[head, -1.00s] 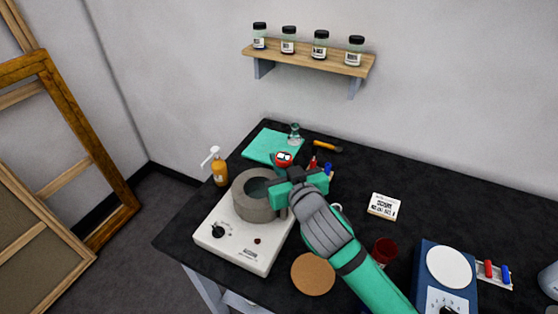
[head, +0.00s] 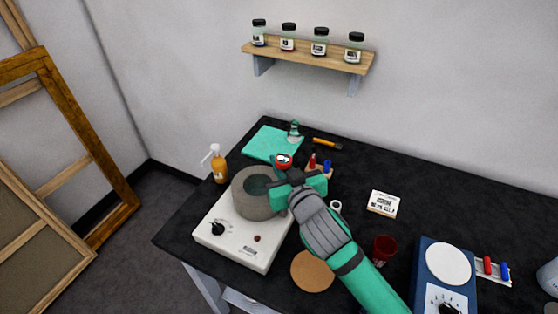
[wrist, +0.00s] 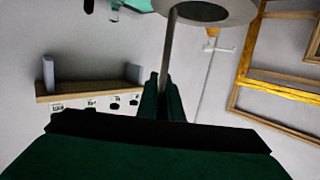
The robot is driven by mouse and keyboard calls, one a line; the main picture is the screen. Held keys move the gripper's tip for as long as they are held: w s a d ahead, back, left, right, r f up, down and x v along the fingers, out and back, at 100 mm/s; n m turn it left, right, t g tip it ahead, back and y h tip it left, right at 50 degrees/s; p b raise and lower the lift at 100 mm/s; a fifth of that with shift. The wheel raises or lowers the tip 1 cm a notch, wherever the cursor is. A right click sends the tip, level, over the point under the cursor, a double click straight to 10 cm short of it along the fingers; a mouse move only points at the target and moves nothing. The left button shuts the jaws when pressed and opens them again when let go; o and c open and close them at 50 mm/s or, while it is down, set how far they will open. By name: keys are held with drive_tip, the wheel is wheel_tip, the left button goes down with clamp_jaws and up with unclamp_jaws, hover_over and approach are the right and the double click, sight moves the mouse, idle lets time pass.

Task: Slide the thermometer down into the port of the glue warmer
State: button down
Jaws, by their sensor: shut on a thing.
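The glue warmer (head: 245,241) is a white box with a black knob and a round grey pot (head: 257,205) on top, at the table's left end. The thermometer (head: 283,160) shows its red, white-faced head just above my gripper (head: 282,186). My gripper is shut on the thermometer, over the pot's right rim. In the wrist view, the thin grey thermometer stem (wrist: 171,50) runs from between my gripper's fingers (wrist: 165,92) towards the grey pot (wrist: 222,10). The port and the stem's tip are not clearly visible, so I cannot tell whether the tip is inside.
An orange spray bottle (head: 218,164) stands behind the warmer at left. A teal mat (head: 268,143) and a small glass bottle (head: 295,132) are behind. A cork disc (head: 312,271), dark red cup (head: 384,249) and blue scale (head: 430,265) are to the right.

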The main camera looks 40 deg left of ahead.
drive_tip(key=shift+w+f, duration=0.15)
drive_tip(key=shift+f, duration=4)
drive_tip(key=c, duration=1.8)
unclamp_jaws()
drive_tip(key=shift+c, duration=0.2)
drive_tip(key=v, duration=1)
drive_tip(key=shift+s+d, duration=0.2)
drive_tip(key=shift+d, duration=0.1)
